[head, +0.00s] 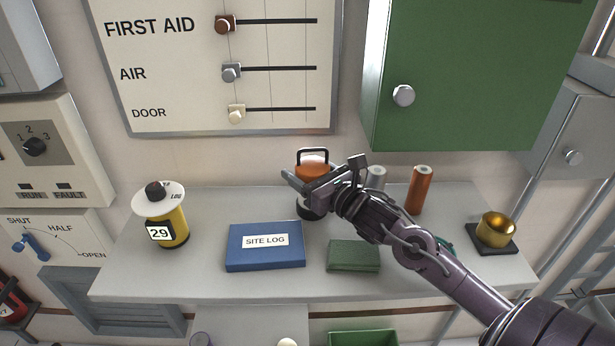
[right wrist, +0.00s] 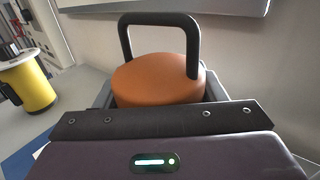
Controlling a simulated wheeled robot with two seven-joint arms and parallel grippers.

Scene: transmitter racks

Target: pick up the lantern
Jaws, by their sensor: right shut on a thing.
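The lantern (head: 313,168) has an orange top, a black carrying handle and a dark base, and stands upright at the back of the grey shelf. My right gripper (head: 318,187) is around its body and shut on it, hiding its middle. In the right wrist view the lantern's orange top (right wrist: 158,79) and black handle show between my fingers. I cannot tell whether its base touches the shelf. My left gripper is not in view.
The shelf (head: 206,279) also holds a yellow spool (head: 173,232), a blue SITE LOG book (head: 265,256), a green folded cloth (head: 353,257), an orange cylinder (head: 421,190), a grey cylinder (head: 377,178) and a brass cup (head: 496,230). A green cabinet (head: 470,80) hangs above right.

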